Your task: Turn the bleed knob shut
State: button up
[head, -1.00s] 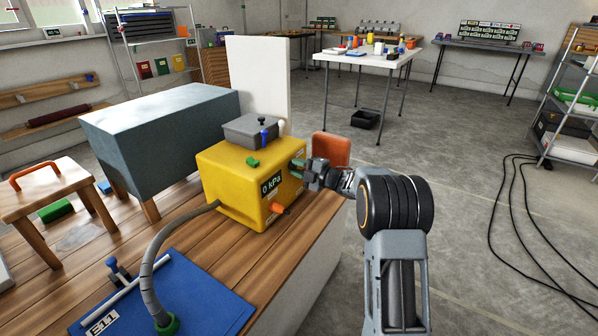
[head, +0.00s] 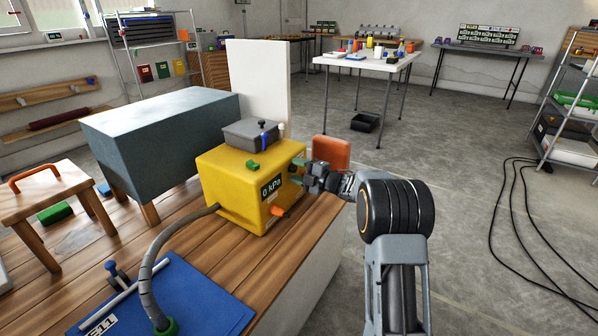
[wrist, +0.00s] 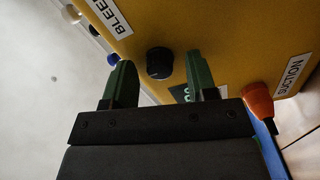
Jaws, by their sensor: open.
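A yellow box (head: 228,190) with a "0 kPa" display (head: 272,187) stands on the wooden bench. In the wrist view a round black knob (wrist: 160,63) sticks out of its yellow face, near a label reading "BLEE…" (wrist: 108,14), cut off by the frame edge. My gripper (wrist: 161,72) is open, its two green fingers either side of the knob in the picture, with gaps showing. I cannot tell whether the fingertips reach past it. In the head view my gripper (head: 305,170) is at the box's right face and the knob cannot be made out.
An orange fitting (wrist: 258,102) by the "SUCTION" label sits right of my fingers; it also shows in the head view (head: 278,211). A grey tray (head: 250,133) is on the box. A grey hose (head: 149,270) runs from the box to a blue board (head: 205,296).

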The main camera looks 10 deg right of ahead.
jog(key=p+v, duration=0.4)
jog(key=v, duration=0.9)
jog(key=shift+s+d, duration=0.25)
jog(key=shift+s, duration=0.05)
notch_tip(320, 180, up, 26)
jog(key=s+m+t+h+p, duration=0.1)
jog(key=m+h+p, duration=1.2)
jog(key=p, duration=0.6)
jog(key=s+a+r+m+g+p, duration=0.3)
jog(key=s+p, duration=0.3)
jog(key=s, duration=0.2)
jog(key=s+a+r+m+g+p, duration=0.3)
jog(key=s+r+p, duration=0.3)
jog(key=s, duration=0.3)
jog(key=s+a+r+m+g+p, duration=0.3)
jog(key=s+r+m+g+p, duration=0.1)
jog(key=s+p, duration=0.3)
jog(key=shift+s+a+r+m, duration=0.4)
jog(key=shift+s+m, duration=0.2)
jog(key=shift+s, duration=0.45)
